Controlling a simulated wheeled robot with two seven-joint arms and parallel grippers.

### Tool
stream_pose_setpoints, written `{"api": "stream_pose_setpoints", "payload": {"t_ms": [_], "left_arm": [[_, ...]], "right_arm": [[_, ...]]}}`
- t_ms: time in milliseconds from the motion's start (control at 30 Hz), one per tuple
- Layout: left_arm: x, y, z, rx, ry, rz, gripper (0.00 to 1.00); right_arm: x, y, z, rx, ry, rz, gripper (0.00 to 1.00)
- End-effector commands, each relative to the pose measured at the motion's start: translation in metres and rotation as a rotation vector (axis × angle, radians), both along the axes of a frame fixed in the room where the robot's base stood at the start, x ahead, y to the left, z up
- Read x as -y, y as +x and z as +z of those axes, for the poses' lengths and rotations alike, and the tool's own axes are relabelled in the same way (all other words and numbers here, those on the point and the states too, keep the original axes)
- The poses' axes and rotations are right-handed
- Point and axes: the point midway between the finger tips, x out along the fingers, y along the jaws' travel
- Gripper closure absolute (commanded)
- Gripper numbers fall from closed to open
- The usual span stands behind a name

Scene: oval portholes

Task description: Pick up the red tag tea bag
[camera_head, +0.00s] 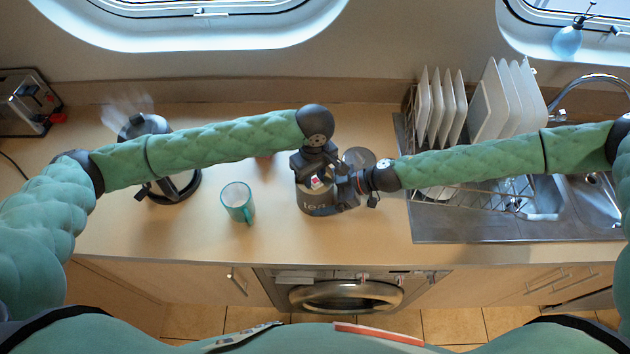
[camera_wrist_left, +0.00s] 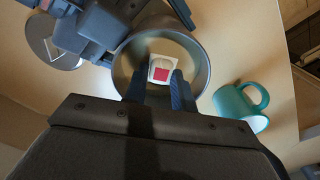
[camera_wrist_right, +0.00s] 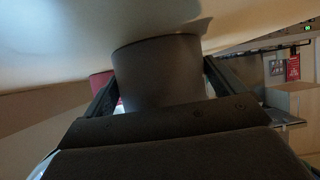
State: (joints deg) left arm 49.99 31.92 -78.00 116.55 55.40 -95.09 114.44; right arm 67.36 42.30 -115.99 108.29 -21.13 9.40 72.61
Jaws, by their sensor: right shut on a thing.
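The tea canister (camera_head: 318,204) is a dark grey open cylinder marked "tea" on the counter. The red tag tea bag (camera_wrist_left: 161,69), white with a red square, lies inside it in the left wrist view; a bit shows in the head view (camera_head: 317,184). My left gripper (camera_wrist_left: 157,76) is open over the canister mouth, its two fingers on either side of the tea bag's lower part. My right gripper (camera_head: 352,190) is shut on the canister's side; its fingers flank the dark cylinder (camera_wrist_right: 160,75) in the right wrist view.
A teal mug (camera_head: 237,198) stands left of the canister. A dark kettle-like vessel (camera_head: 180,187) is farther left. A round grey disc (camera_head: 358,157) lies behind the canister. A dish rack with white plates (camera_head: 495,105) and the sink (camera_head: 590,200) are at right.

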Motion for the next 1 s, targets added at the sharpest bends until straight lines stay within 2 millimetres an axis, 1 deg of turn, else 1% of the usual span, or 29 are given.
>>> {"api": "stream_pose_setpoints", "payload": {"t_ms": [233,367,467,700,800,900,1000], "left_arm": [[0.0,0.0,0.0,0.0,0.0,0.0,0.95],[0.0,0.0,0.007,0.001,-0.001,0.0,0.95],[0.001,0.0,0.02,0.001,-0.002,0.0,0.95],[0.001,0.0,0.065,0.001,-0.002,-0.001,0.95],[0.0,0.0,0.08,0.002,-0.001,0.0,0.95],[0.0,0.001,0.091,0.001,-0.001,0.001,0.95],[0.0,0.0,0.097,0.0,0.0,0.0,0.95]], "right_arm": [[0.0,0.0,0.0,-0.001,0.0,0.0,0.18],[0.0,0.0,0.0,-0.001,0.0,0.0,0.18],[0.0,0.0,0.0,-0.001,0.0,0.0,0.18],[0.0,0.0,0.0,-0.001,0.0,0.0,0.18],[0.0,0.0,0.0,-0.001,0.0,0.0,0.18],[0.0,0.0,0.0,-0.001,0.0,0.0,0.18],[0.0,0.0,0.0,-0.001,0.0,0.0,0.18]]}}
